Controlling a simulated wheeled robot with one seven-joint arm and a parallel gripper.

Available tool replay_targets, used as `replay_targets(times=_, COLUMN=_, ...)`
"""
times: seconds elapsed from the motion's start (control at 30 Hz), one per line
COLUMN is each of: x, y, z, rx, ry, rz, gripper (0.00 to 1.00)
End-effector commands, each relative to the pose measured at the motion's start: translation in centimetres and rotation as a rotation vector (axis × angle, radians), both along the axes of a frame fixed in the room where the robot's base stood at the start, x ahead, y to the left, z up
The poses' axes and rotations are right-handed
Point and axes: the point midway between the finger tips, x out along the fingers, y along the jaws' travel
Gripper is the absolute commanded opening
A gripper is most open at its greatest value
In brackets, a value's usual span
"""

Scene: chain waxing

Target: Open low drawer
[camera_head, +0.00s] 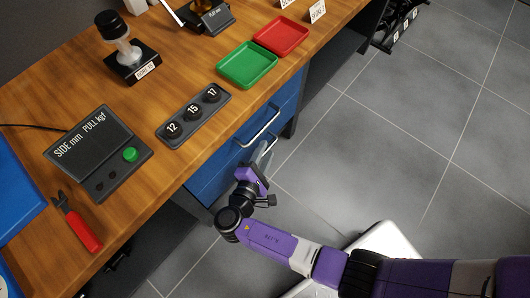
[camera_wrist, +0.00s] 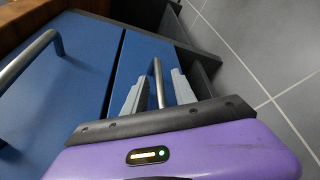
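The blue drawer cabinet hangs under the workbench, with an upper drawer (camera_head: 277,106) and its bar handle (camera_head: 262,131). In the wrist view the upper drawer's handle (camera_wrist: 30,57) is at the left. The low drawer front (camera_wrist: 139,52) is to its right, past a dark seam, with its own metal bar handle (camera_wrist: 158,85). My gripper (camera_wrist: 158,95) is open, one grey finger on each side of the low handle, with small gaps showing.
The wooden benchtop (camera_head: 185,75) holds a green tray (camera_head: 247,65), a red tray (camera_head: 281,35), a numbered block (camera_head: 193,115) and a gauge box (camera_head: 98,152). Grey tiled floor (camera_head: 400,130) is clear to the right of the cabinet.

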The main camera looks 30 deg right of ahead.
Motion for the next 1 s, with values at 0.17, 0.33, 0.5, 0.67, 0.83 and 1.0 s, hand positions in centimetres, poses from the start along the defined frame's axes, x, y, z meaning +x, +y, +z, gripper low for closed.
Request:
replay_targets(times=0.17, x=0.19, y=-0.29, z=-0.04, rx=0.000, ry=0.000, rz=0.000, gripper=0.32)
replay_targets(times=0.33, x=0.18, y=-0.27, z=-0.01, rx=0.000, ry=0.000, rz=0.000, gripper=0.27)
replay_targets(times=0.5, x=0.18, y=-0.25, z=-0.03, rx=0.000, ry=0.000, rz=0.000, gripper=0.00)
replay_targets(times=0.67, x=0.17, y=-0.25, z=-0.03, rx=0.000, ry=0.000, rz=0.000, gripper=0.00)
replay_targets(times=0.83, x=0.16, y=-0.24, z=-0.04, rx=0.000, ry=0.000, rz=0.000, gripper=0.00)
replay_targets(times=1.0, x=0.16, y=-0.22, z=-0.05, rx=0.000, ry=0.000, rz=0.000, gripper=0.00)
